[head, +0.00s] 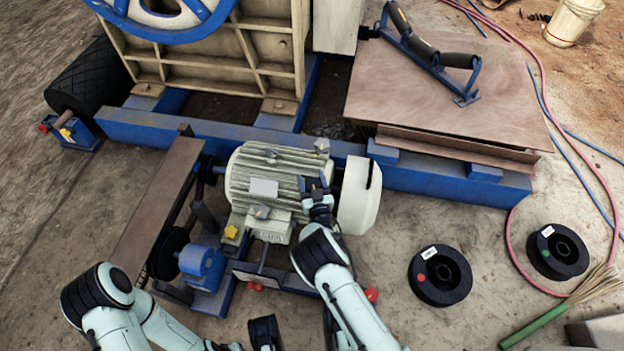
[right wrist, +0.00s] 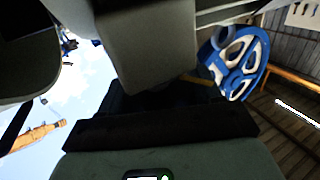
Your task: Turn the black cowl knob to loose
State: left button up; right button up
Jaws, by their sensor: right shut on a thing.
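The electric motor (head: 265,180) has a ribbed cream body, with a smooth cream cowl (head: 358,195) at its right end. My right gripper (head: 319,190) reaches down to the gap between the ribbed body and the cowl. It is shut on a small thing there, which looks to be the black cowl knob. The knob is hidden by the dark fingers, so its setting cannot be read. In the right wrist view large grey-green surfaces fill the middle and the knob cannot be made out. My left gripper (head: 262,333) is low at the bottom edge, away from the motor; its jaws are unclear.
Grey knobs (head: 271,155) and a yellow knob (head: 231,231) stand on the motor. A blue beam (head: 450,184) runs behind it. Two black reels (head: 440,275) (head: 557,251) and a green-handled broom (head: 535,325) lie right. A belt guard (head: 160,205) stands left.

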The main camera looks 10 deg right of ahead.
jog(key=n+y+p, duration=0.1)
jog(key=n+y, duration=0.1)
jog(key=y, duration=0.1)
jog(key=n+g+y, duration=0.1)
jog(key=y, duration=0.1)
jog(key=shift+a+n+y, duration=0.15)
jog(key=shift+n+y, duration=0.15)
jog(key=shift+a+n+g+y, duration=0.1)
jog(key=shift+n+g+y, duration=0.55)
jog(key=shift+y, duration=0.45)
pick_arm(q)
jog(key=shift+s+f+b, duration=0.15)
jog(key=shift+s+b, duration=0.15)
jog(key=shift+b, duration=0.55)
pick_arm(e)
jog(key=shift+s+a+n+g+y, duration=0.15)
jog(key=shift+n+g+y, duration=0.25)
jog(key=shift+n+y, duration=0.25)
jog(key=shift+a+n+g+y, duration=0.1)
jog(key=shift+n+g+y, duration=0.25)
jog(key=shift+n+y, duration=0.25)
jog(key=o, duration=1)
jog(key=shift+c, duration=0.2)
